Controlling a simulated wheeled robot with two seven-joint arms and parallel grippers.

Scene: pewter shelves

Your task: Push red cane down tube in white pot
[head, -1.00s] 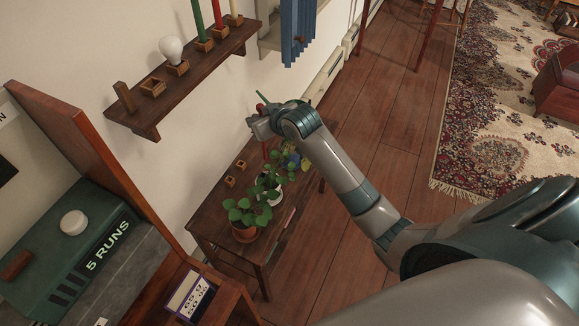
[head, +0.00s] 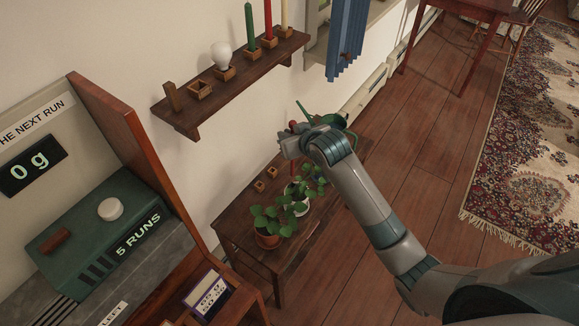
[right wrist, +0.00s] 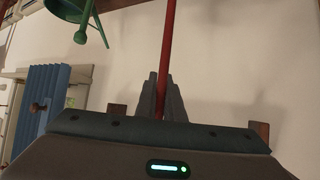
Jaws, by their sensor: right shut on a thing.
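The red cane (right wrist: 166,45) is upright between the two fingers of my right gripper (right wrist: 161,95), which is shut on it. In the head view my right gripper (head: 290,143) is above the back part of the low table, and a red tip shows just over it. The white pot (head: 300,209) holds a leafy plant and stands on the table, below the gripper. Leaves and my arm hide much of it. I cannot make out the tube or where the cane's lower end is. My left gripper is not in view.
A terracotta pot (head: 267,240) with a plant stands in front on the table (head: 236,222). Two small wooden holders (head: 265,180) are near the wall. A green, can-like thing (right wrist: 72,12) is close beyond the gripper. A wall shelf (head: 188,116) with candles and a bulb is up left.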

